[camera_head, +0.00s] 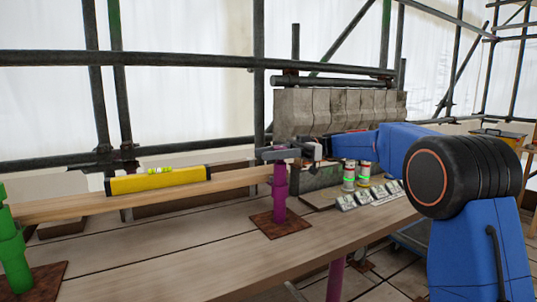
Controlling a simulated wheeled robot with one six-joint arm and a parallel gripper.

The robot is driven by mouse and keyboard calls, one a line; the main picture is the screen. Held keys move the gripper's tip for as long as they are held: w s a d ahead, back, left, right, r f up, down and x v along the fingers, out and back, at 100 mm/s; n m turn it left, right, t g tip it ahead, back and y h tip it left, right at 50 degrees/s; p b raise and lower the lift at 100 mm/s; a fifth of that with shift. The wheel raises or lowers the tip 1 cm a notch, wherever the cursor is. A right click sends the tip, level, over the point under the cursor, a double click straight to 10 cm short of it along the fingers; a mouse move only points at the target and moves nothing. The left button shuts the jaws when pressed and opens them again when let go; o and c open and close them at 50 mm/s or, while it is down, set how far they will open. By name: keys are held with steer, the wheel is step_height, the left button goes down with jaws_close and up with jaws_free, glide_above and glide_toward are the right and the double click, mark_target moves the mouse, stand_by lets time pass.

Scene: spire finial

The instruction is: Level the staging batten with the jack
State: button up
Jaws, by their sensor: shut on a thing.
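The wooden staging batten (95,202) spans from a green jack (12,250) at the left edge to a purple jack (280,195) near the middle. The batten looks higher at its right end in this view. A yellow spirit level (158,180) lies on top of it, its bubble too small to read. The purple jack stands upright on a rusty base plate (284,224). My gripper (304,151) is at the top of the purple jack, shut on its handle or collar; its fingers are small and partly hidden.
Several small metal blocks (370,193) and two banded canisters (348,178) stand right of the purple jack. A stone block (335,112) sits behind my gripper. Scaffold tubes (130,59) cross behind. The plank deck (180,245) is clear in front.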

steer(key=shift+s, duration=0.1)
stand_by(0.5)
steer(key=o, duration=1)
steer(key=shift+o, duration=0.2)
steer(key=shift+d, duration=0.1)
